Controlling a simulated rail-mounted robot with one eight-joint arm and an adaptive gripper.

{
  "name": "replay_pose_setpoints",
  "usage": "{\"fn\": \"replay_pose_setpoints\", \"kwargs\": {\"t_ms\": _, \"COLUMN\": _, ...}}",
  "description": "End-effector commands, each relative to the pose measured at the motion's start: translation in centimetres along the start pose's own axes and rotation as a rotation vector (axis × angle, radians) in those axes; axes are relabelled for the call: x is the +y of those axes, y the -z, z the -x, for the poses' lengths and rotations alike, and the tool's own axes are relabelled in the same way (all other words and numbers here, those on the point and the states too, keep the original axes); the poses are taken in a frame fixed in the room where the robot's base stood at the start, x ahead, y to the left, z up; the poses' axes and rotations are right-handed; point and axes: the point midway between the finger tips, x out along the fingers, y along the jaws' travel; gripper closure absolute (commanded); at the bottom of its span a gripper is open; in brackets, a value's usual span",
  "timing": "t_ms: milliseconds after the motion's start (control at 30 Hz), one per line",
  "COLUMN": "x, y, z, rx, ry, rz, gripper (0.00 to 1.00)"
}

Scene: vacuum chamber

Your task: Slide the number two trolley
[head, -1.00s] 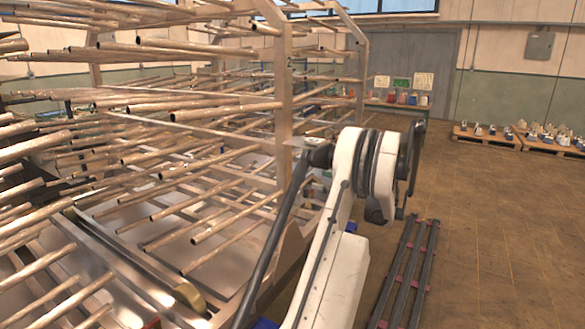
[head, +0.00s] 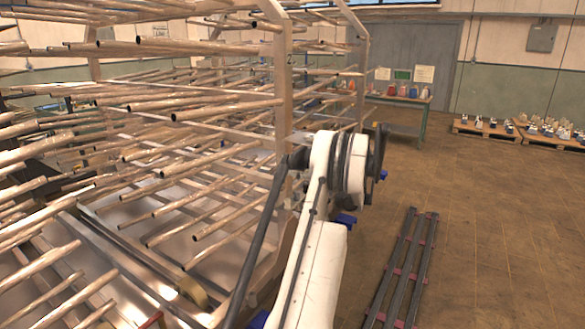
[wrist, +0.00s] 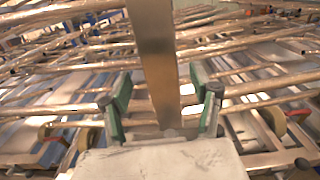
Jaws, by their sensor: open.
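The trolley frame (head: 284,100) is a tall metal rack with rows of long tubes sticking out, at the left and middle of the head view. A small mark like a 2 shows near the top of its upright post. In the wrist view, a flat metal post (wrist: 155,45) of the rack stands between the two green-padded fingers of my gripper (wrist: 163,103). The fingers are open, with a gap on both sides of the post. In the head view my gripper is hard to make out beside the rack post, behind my arm.
Tube ends (head: 195,112) stick out close to my arm. Dark rails with red crosspieces (head: 402,270) lie on the floor at the right. A bench with bottles (head: 405,98) and pallets (head: 485,128) stand at the back. The brown floor at right is mostly clear.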

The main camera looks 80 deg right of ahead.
Motion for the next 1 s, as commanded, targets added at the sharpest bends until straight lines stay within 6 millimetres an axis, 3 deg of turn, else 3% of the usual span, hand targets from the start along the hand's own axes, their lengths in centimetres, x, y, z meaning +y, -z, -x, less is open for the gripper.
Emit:
{"fn": "replay_pose_setpoints", "kwargs": {"t_ms": 200, "x": 0.0, "y": 0.0, "z": -2.1, "rx": 0.000, "ry": -0.001, "rz": 0.000, "gripper": 0.41}}
{"fn": "replay_pose_setpoints", "kwargs": {"t_ms": 567, "x": 0.0, "y": 0.0, "z": -2.5, "rx": 0.000, "ry": 0.000, "rz": 0.000, "gripper": 0.41}}
{"fn": "replay_pose_setpoints", "kwargs": {"t_ms": 1000, "x": 0.0, "y": 0.0, "z": -2.5, "rx": 0.000, "ry": 0.000, "rz": 0.000, "gripper": 0.99}}
